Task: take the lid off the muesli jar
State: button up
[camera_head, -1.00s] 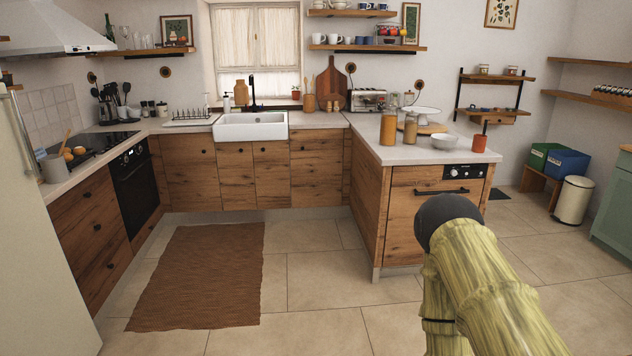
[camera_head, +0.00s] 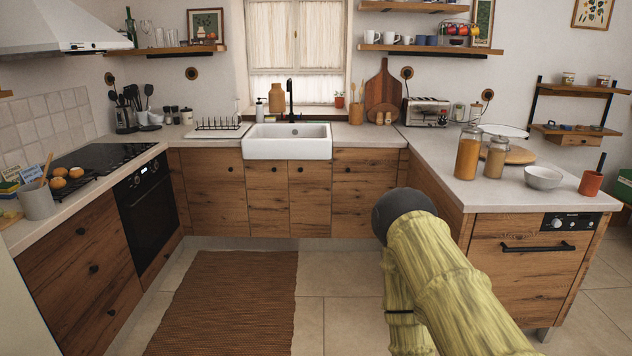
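Two glass jars with lids stand close together on the right-hand counter (camera_head: 455,180). The taller jar (camera_head: 468,155) has orange contents. The shorter jar (camera_head: 495,160) has paler brownish contents and stands just to its right. I cannot read a label on either, so I cannot tell for certain which is the muesli jar. Both are upright. My arm rises from the bottom of the view, in front of the right counter's cabinet. My gripper is not in view.
A round wooden board (camera_head: 519,155), a white bowl (camera_head: 543,177) and a terracotta cup (camera_head: 591,183) are near the jars. A toaster (camera_head: 426,112) stands behind. A brown rug (camera_head: 225,305) lies on the floor between the left and right counters.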

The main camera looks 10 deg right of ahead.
aim_at(500, 140)
jog(key=z, duration=0.2)
jog(key=i, duration=1.6)
jog(key=z, duration=1)
jog(key=i, duration=1.35)
jog(key=z, duration=0.65)
